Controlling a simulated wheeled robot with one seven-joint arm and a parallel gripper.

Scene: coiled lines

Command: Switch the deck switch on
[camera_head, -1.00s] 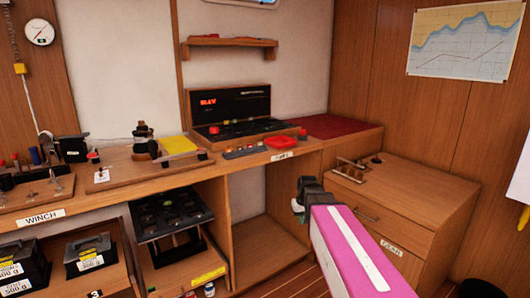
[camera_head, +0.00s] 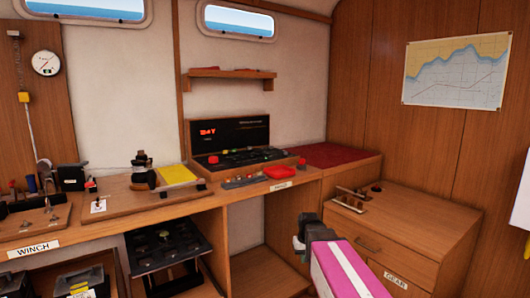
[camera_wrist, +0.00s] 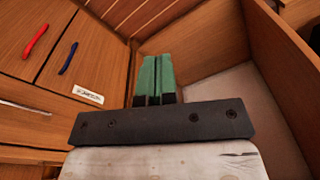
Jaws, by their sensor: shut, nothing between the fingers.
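No switch carries a readable "deck" label, so I cannot tell which one is the deck switch. In the head view, a small toggle on a white plate (camera_head: 98,205) stands on the counter, left of the yellow pad. Other small levers stand on the winch board (camera_head: 35,224) at the far left. My gripper (camera_head: 299,243) is low in the middle of the head view, in front of the counter's open bay and away from these controls. In the wrist view its green fingers (camera_wrist: 155,77) are together and empty.
A black console (camera_head: 235,140) with red digits sits on the counter, with a red item (camera_head: 263,171) in front. A wooden drawer cabinet (camera_head: 420,237) stands to the right of my arm. The wrist view shows red (camera_wrist: 36,40) and blue (camera_wrist: 68,58) bars on wood.

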